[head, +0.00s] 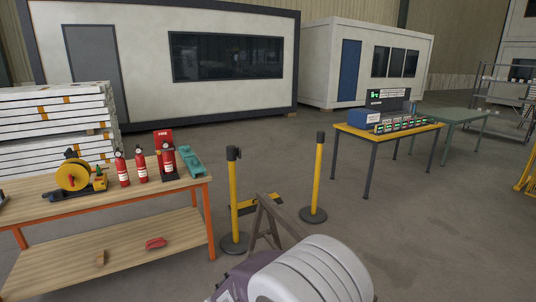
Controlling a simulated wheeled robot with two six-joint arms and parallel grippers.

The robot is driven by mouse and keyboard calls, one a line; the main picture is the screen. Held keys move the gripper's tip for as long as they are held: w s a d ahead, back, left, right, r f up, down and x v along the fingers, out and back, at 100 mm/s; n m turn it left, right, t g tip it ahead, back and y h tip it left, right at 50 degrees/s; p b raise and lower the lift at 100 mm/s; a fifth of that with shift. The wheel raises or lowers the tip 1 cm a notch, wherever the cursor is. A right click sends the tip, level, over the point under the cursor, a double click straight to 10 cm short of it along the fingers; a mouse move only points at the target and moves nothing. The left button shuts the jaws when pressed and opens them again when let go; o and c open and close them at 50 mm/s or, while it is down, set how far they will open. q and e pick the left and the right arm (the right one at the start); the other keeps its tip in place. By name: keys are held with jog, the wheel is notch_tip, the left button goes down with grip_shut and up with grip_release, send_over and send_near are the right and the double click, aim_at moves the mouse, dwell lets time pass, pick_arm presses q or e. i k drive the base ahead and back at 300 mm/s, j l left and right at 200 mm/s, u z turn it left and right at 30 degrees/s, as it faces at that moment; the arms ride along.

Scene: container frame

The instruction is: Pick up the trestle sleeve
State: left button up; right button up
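A dark wooden trestle (268,222) stands on the floor near the bottom centre of the head view. A large white ribbed, rounded thing (318,272) with a grey-purple part (245,278) at its left fills the bottom centre and hides the trestle's near side. I cannot tell for sure whether this white thing is the trestle sleeve. It is cut off by the bottom edge. Neither my left nor my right gripper is in view.
Two yellow posts (233,195) and (318,175) stand behind the trestle. A wooden workbench (130,195) at left holds red extinguishers (122,168), a yellow reel (73,175) and a teal case (190,160). A yellow table (425,130) stands farther right.

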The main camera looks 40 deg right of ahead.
aim_at(194, 165)
jog(key=i+l+z, duration=0.35)
jog(key=i, duration=0.5)
jog(key=i+j+z, duration=0.1)
jog(key=i+z, duration=0.2)
jog(key=i, duration=0.55)
jog(key=i+j+z, duration=0.2)
jog(key=i+z, duration=0.15)
jog(key=i, duration=0.5)
jog(key=i+l+u, duration=0.2)
jog(key=i+u, duration=0.2)
jog(key=i+l+u, duration=1.05)
jog(key=l+u, duration=0.2)
jog(key=i+l, duration=0.05)
